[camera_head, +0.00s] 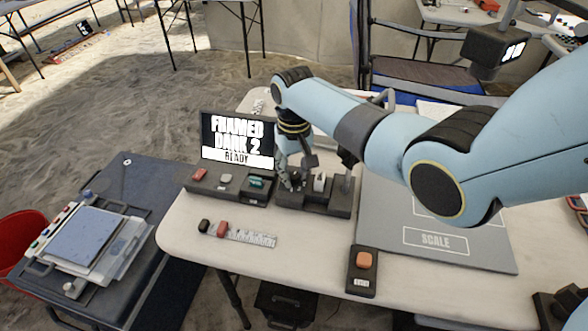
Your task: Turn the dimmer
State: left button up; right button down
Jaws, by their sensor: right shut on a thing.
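My right arm reaches in from the right over the white table (300,235). My right gripper (292,172) points down at the dark control box (325,200) right of the screen. It is shut on a part there, most likely the dimmer knob, which the fingers and wrist mostly hide. A white switch-like block (319,182) stands on the same box, just right of the fingers. The screen (238,140) reads "FRAMED DARK 2 READY". My left gripper does not show.
A black box with an orange button (364,260) sits at the table's front. A grey board marked "SCALE" (480,252) lies to the right. A small ruler (250,238) lies at the front left. A side table with trays and a red bucket (20,240) stand at the left.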

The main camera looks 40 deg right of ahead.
jog(key=m+p, duration=0.2)
jog(key=m, duration=0.1)
jog(key=shift+r, duration=0.15)
jog(key=m+p, duration=0.2)
jog(key=m, duration=0.2)
jog(key=shift+m, duration=0.3)
jog(key=m+p, duration=0.1)
jog(key=m, duration=0.3)
jog(key=shift+p, duration=0.4)
jog(key=shift+m+p, duration=0.45)
jog(key=shift+m, duration=2.35)
jog(key=c, duration=1.1)
grip_release()
jog(key=shift+o, duration=0.2)
